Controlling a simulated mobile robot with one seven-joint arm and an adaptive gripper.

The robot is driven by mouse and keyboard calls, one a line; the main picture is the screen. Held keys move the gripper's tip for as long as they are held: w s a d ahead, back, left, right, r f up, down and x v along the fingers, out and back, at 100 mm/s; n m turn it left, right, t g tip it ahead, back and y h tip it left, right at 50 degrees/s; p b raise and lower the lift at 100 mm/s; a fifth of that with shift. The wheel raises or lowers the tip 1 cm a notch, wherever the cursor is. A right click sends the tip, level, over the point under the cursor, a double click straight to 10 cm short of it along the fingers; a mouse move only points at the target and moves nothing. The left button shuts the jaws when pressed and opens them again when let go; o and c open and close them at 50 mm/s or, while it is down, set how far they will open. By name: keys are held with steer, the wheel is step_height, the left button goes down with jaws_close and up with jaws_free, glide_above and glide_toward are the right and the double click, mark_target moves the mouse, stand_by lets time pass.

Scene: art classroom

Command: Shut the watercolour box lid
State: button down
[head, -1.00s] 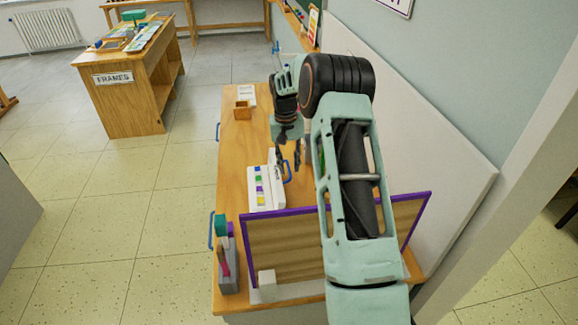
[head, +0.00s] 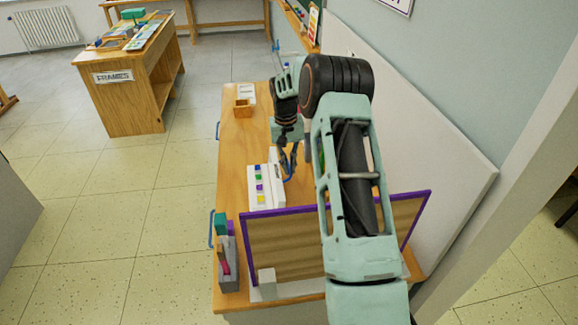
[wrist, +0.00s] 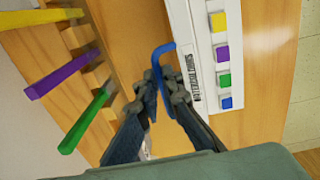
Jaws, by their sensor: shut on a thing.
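The white watercolour box (head: 252,196) sits on the wooden worktop, with a row of coloured paint pans showing, so its lid is open. The lid (head: 277,178) is along the right side of the pans; its exact tilt is hard to tell. A blue handle (wrist: 161,50) on the lid side shows in the wrist view, beside the printed lettering. My gripper (head: 287,168) is at the right of the box. In the wrist view my gripper (wrist: 161,92) has its two fingers around the handle, shut on it. The arm hides part of the area to the right.
A purple-framed panel (head: 256,237) stands in front of the box. A grey holder (head: 229,275) is at the near left corner, a small wooden box (head: 243,107) at the back. Yellow, purple and green sticks (wrist: 62,75) jut near the fingers. A white board leans along the right wall.

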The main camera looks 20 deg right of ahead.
mark_target(279, 175)
steer(key=shift+w+a+r+h+b, duration=0.1)
steer(key=shift+a+r+h+b, duration=0.1)
steer(key=shift+a+h, duration=0.3)
steer(key=shift+w+a+r+h+b, duration=0.1)
steer(key=shift+a+h+b, duration=0.1)
steer(key=shift+a+h, duration=0.25)
steer(key=shift+w+a+r+h+b, duration=0.1)
steer(key=shift+a+r+h+b, duration=0.2)
steer(key=shift+a, duration=0.35)
steer(key=shift+w+a+r+g+h, duration=0.1)
steer(key=shift+a+g+h, duration=0.2)
steer(key=shift+a, duration=0.55)
steer(key=c, duration=2.1)
jaws_free()
steer(key=v, duration=1.2)
